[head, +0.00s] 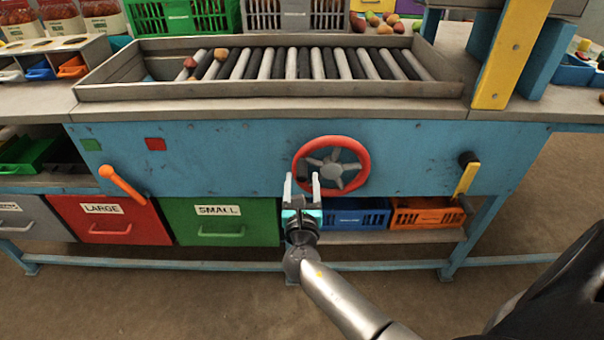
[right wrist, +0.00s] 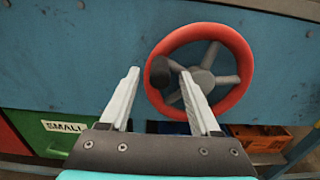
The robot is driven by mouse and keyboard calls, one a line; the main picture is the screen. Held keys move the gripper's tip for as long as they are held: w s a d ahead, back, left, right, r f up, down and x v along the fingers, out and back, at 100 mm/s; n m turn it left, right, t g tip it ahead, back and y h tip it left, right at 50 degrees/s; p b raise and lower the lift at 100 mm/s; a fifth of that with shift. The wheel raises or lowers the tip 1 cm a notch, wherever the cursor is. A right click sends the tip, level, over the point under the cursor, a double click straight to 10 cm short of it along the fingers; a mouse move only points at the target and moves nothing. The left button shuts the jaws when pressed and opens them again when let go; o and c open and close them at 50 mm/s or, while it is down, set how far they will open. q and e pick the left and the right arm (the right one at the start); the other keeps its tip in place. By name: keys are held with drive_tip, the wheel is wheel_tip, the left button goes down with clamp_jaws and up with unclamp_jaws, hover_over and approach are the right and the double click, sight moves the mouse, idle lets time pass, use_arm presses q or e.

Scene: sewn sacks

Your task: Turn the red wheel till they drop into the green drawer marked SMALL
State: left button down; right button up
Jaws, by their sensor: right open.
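The red wheel (head: 331,139) with grey spokes is mounted on the blue front panel; in the right wrist view the wheel (right wrist: 237,44) has a dark knob (right wrist: 160,70) on its left side. My right gripper (head: 302,180) is open and empty, just below and left of the wheel's centre in the head view; in the right wrist view the gripper (right wrist: 158,82) points at the knob, with a finger on each side. I cannot tell the gap in depth. The green drawer marked SMALL (head: 222,232) is shut, below left. A few small potato-like pieces (head: 221,54) lie on the rollers. My left gripper is not in view.
A roller tray (head: 270,92) sits on the bench top. An orange lever (head: 122,184) sticks out at left, above the red LARGE drawer (head: 105,232). A yellow-handled crank (head: 466,178) is at right. Blue (head: 352,228) and orange crates (head: 428,221) stand below the wheel.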

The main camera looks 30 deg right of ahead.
sight(302, 171)
drive_tip(key=shift+b+x, duration=0.45)
drive_tip(key=shift+x, duration=1.55)
drive_tip(key=shift+c, duration=0.3)
clamp_jaws()
